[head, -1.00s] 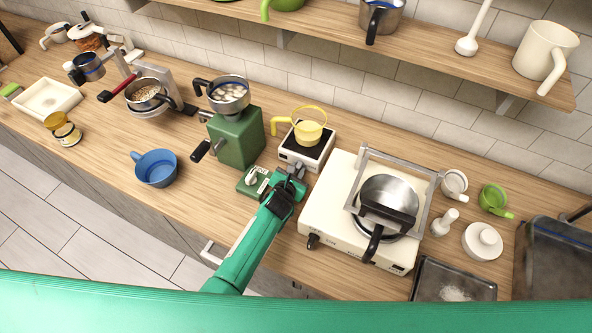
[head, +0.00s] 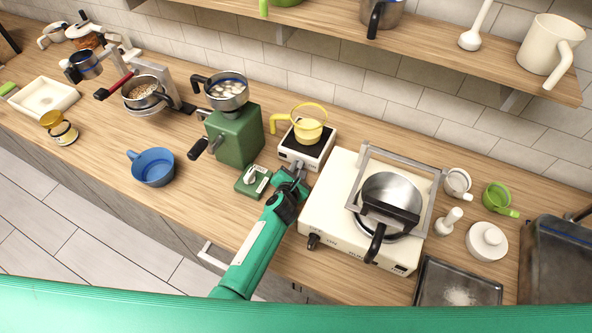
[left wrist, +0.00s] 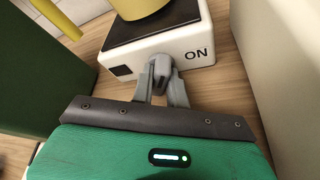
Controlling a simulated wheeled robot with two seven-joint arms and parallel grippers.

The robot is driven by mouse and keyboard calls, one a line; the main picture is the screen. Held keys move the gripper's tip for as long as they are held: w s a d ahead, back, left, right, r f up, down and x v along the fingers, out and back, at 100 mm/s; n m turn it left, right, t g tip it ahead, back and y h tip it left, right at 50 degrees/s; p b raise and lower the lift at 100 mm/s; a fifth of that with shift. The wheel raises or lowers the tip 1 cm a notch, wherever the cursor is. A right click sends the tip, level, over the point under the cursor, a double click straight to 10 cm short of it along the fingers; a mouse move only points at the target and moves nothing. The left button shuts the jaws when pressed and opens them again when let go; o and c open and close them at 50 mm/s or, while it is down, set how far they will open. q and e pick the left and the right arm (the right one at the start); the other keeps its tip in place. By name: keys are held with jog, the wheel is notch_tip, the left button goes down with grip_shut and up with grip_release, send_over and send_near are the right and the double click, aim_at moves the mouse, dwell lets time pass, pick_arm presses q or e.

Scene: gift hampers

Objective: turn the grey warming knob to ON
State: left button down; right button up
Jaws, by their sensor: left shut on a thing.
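The white warmer (head: 305,154) with a dark top stands on the counter, a yellow pot (head: 308,131) on it. Its front fills the top of the left wrist view, with "ON" (left wrist: 196,53) printed at the right and a small black mark (left wrist: 121,70) at the left. The grey knob (left wrist: 161,65) sits between them. My left gripper (head: 298,170) is at the warmer's front, its fingers shut on the knob, one on each side; it also shows in the left wrist view (left wrist: 163,82). I cannot tell exactly where the knob points. My right gripper is not in view.
A blue cup (head: 152,168) stands further left. Bare counter lies around the blue cup.

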pick_arm(q)
jog(key=c, duration=1.4)
grip_release()
jog(key=shift+r, duration=0.4)
notch_tip(320, 180, up, 7)
jog(key=shift+f+p, duration=0.1)
jog(key=shift+p, duration=0.8)
notch_tip(320, 180, up, 12)
jog(key=shift+r+b, duration=0.2)
jog(key=shift+b, duration=0.7)
